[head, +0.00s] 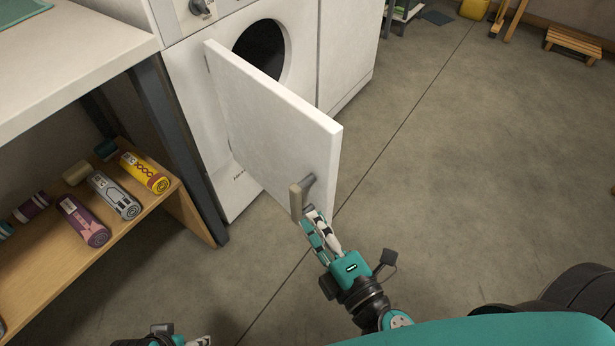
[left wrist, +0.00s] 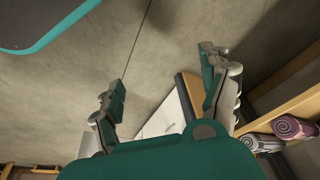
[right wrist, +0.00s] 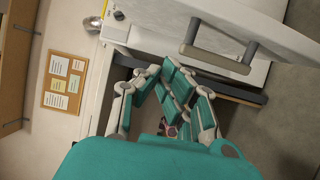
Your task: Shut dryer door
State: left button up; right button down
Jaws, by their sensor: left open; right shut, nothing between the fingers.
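The white dryer (head: 190,95) stands at upper left in the head view, with its dark round opening (head: 262,48) showing. Its square white door (head: 265,125) stands wide open, swung out towards me, with a grey handle (head: 300,197) near its free edge. The handle also shows in the right wrist view (right wrist: 215,60). My right gripper (head: 312,215) is shut and empty, close beside the lower end of the handle; I cannot tell whether it touches. My left gripper (left wrist: 165,95) is open and empty, low at the bottom edge of the head view (head: 185,335).
A worktable (head: 75,50) and a wooden shelf (head: 130,215) with several rolled towels (head: 115,195) stand at left. A second white appliance (head: 348,45) adjoins the dryer. A small wooden stool (head: 573,42) is far right. The floor right of the door is clear.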

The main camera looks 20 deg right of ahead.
aim_at(310, 177)
jog(key=p+x, duration=0.4)
jog(key=x, duration=0.4)
jog(key=shift+w+a+r, duration=0.1)
jog(key=shift+w+r, duration=0.1)
jog(key=shift+w, duration=0.1)
jog(key=d, duration=0.1)
jog(key=w+d+p, duration=0.1)
jog(key=shift+w+d+f, duration=0.15)
jog(key=shift+w+d, duration=0.15)
jog(key=shift+d, duration=0.1)
pick_arm(q)
jog(key=s+f, duration=0.2)
jog(key=f, duration=0.7)
jog(key=s+f+g, duration=0.1)
jog(key=s+f, duration=0.2)
jog(key=f, duration=0.6)
jog(key=shift+a, duration=0.25)
pick_arm(e)
jog(key=shift+w+d, duration=0.2)
jog(key=shift+d, duration=0.2)
jog(key=shift+d, duration=0.15)
